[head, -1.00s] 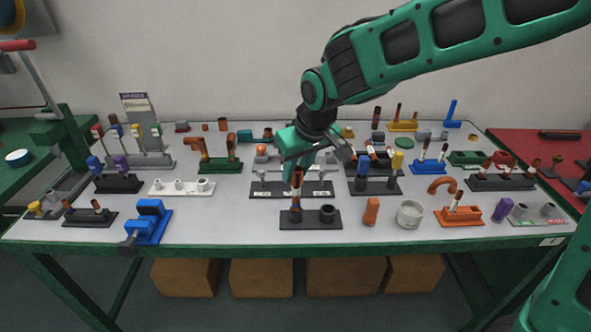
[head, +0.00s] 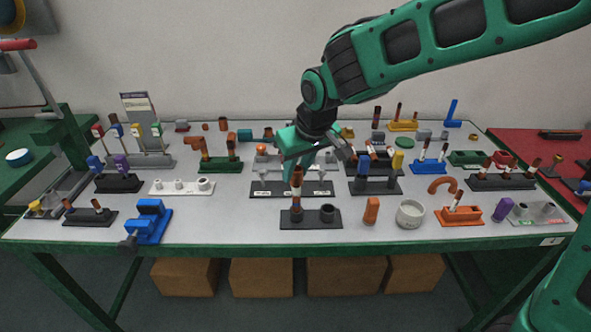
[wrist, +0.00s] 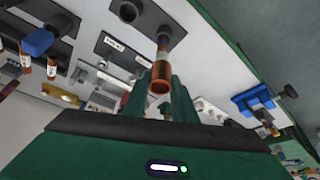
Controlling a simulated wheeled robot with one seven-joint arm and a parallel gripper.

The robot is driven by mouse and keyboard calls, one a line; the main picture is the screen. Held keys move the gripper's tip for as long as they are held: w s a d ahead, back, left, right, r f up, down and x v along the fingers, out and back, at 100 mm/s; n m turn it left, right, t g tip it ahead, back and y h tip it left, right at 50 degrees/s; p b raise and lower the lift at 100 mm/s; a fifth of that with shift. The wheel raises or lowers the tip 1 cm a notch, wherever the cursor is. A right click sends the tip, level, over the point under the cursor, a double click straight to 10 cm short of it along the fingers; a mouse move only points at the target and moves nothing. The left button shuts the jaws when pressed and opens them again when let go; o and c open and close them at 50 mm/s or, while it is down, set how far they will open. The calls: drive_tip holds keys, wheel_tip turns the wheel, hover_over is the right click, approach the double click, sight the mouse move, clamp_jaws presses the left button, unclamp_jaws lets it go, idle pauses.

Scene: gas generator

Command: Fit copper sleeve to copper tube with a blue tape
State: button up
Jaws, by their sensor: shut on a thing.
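My gripper (wrist: 163,95) is shut on a copper sleeve (wrist: 160,80), whose open end faces the wrist camera. In the head view my gripper (head: 298,168) points down above a black two-socket base (head: 310,222) at the table's front middle. A copper tube with a pale tape band (head: 296,191) stands upright in the base's left socket. The sleeve is in line with this tube, at its upper end. The pale band also shows in the wrist view (wrist: 162,47). I cannot tell whether the band is blue, or how far the sleeve is over the tube.
The base's right socket (head: 327,213) is empty. A copper-coloured cylinder (head: 371,211) and a pale round cup (head: 410,213) stand to the right. An orange holder with a banded tube (head: 455,207) is farther right. A blue vise (head: 150,222) stands left. A black rack (head: 270,189) lies behind.

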drive_tip(key=shift+f, duration=1.5)
drive_tip(key=o, duration=0.9)
drive_tip(key=shift+o, duration=0.2)
drive_tip(key=v, duration=1)
drive_tip(key=shift+r, duration=0.3)
drive_tip(key=shift+s+d, duration=0.15)
drive_tip(key=shift+d, duration=0.05)
